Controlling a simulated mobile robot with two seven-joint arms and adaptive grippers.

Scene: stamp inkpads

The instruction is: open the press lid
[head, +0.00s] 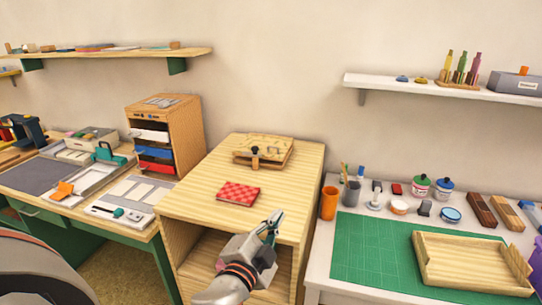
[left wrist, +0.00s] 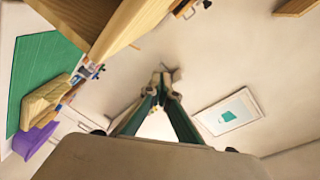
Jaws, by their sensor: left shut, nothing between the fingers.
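The press (head: 270,146) is a low light-wood block with a dark knob (head: 255,152) at its front. It sits at the back of the wooden cabinet top (head: 190,196) in the head view. Its lid appears to lie down flat. My left gripper (head: 273,222) is in front of the cabinet's right front part, well nearer than the press and apart from it. Its fingers are shut with nothing between them. The shut fingertips also show in the left wrist view (left wrist: 160,80). I cannot make out the press clearly there. My right gripper is not in view.
A red checked cloth (head: 238,193) lies on the cabinet top in front of the press. A drawer unit (head: 186,115) stands to the left. On the right table are an orange cup (head: 329,203), a green mat (head: 365,255) and a wooden tray (head: 440,280). The cabinet top is otherwise clear.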

